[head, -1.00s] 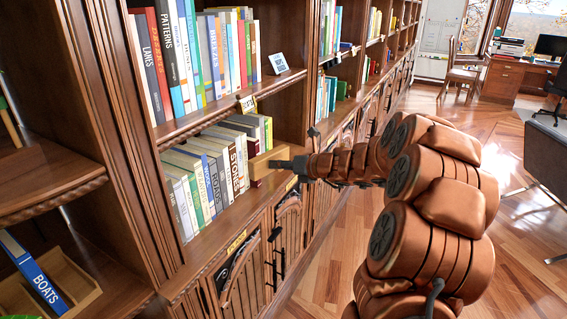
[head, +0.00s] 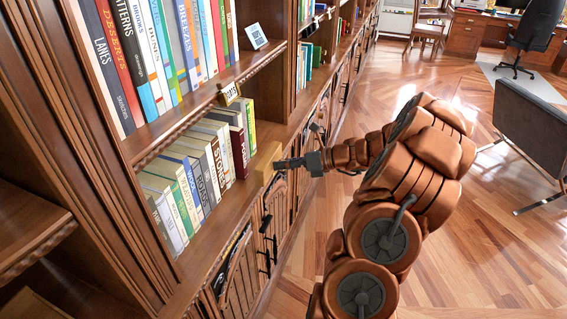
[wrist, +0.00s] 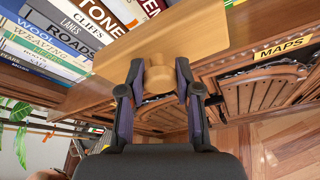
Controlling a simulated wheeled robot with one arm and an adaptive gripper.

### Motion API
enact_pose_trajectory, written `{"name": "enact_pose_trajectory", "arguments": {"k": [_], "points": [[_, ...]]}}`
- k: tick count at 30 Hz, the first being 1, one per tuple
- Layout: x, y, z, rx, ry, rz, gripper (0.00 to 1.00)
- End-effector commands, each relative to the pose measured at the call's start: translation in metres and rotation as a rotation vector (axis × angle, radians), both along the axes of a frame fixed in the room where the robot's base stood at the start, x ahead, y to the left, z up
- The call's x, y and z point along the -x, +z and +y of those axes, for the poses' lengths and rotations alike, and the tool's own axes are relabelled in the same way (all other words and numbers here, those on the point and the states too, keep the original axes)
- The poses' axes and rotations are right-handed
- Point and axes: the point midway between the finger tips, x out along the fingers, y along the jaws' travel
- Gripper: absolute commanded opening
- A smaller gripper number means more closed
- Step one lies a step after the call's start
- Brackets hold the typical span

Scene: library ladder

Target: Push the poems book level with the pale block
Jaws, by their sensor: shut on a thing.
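The poems book (head: 239,150) is dark red and stands upright in the lower shelf row, just beyond the Stones book (head: 218,162). The pale block (head: 267,163) is a flat wooden piece in front of the row, apart from the poems spine by a small gap in the head view. My gripper (head: 283,165) is shut on the block's round knob, which shows between the fingers in the wrist view (wrist: 160,76). The block (wrist: 175,42) hides part of the shelf there; a dark red spine (wrist: 153,7) shows above it.
Several books, including Roads (wrist: 75,28), fill the row on the near side. Carved cabinet doors (head: 278,215) lie below the shelf. Open wooden floor (head: 470,240) lies to the right.

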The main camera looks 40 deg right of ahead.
Motion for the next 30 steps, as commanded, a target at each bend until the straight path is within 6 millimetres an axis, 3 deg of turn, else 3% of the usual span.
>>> {"name": "enact_pose_trajectory", "arguments": {"k": [6,30], "points": [[0.002,0.004,0.001,-0.001,-0.018,0.008,0.00],[-0.048,0.000,0.030,0.004,-0.018,0.010,0.00]]}}
